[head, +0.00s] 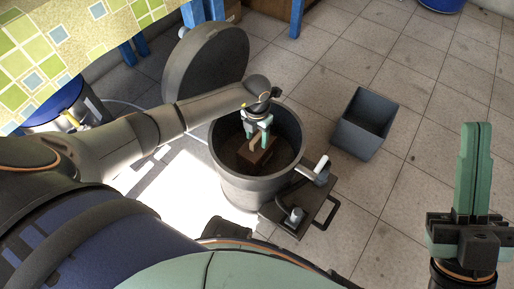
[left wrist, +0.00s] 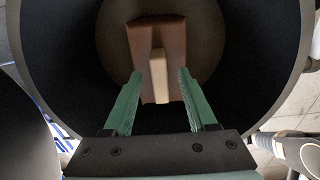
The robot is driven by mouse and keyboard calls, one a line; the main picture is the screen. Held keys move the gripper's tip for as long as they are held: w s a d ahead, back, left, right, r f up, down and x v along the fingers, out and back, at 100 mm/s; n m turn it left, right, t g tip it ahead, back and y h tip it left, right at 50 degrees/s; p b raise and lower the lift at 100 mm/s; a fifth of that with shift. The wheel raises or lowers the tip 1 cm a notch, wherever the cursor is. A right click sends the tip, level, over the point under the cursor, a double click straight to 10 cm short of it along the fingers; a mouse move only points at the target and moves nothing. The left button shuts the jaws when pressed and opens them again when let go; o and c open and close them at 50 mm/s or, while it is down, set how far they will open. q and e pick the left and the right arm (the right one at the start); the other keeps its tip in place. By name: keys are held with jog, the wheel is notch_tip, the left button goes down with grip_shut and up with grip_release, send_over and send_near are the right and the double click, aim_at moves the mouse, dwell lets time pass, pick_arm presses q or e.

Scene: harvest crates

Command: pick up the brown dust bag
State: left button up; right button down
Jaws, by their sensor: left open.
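The brown dust bag (head: 262,158) lies inside a round grey bin (head: 229,172), down in its dark interior. In the left wrist view the bag (left wrist: 173,40) shows a brown body with a paler tan strip down its middle. My left gripper (head: 257,137) points down into the bin, above the bag. In the left wrist view its green fingers (left wrist: 160,75) are open and apart, with the tan strip in line between them; I cannot tell whether they touch the bag. My right gripper (head: 476,125) points up at the right, its green fingers together and empty.
The bin's round lid (head: 205,62) stands open behind it. A pedal-like metal plate with a handle (head: 322,208) is at its front right. An open grey box (head: 364,125) stands to the right. A green-tiled table (head: 60,45) is at upper left. Tiled floor is clear at right.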

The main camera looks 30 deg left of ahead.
pick_arm(q)
jog(key=shift+f, duration=0.65)
jog(key=shift+r, duration=0.1)
jog(key=shift+c, duration=0.4)
grip_shut()
jog(key=shift+r, duration=0.1)
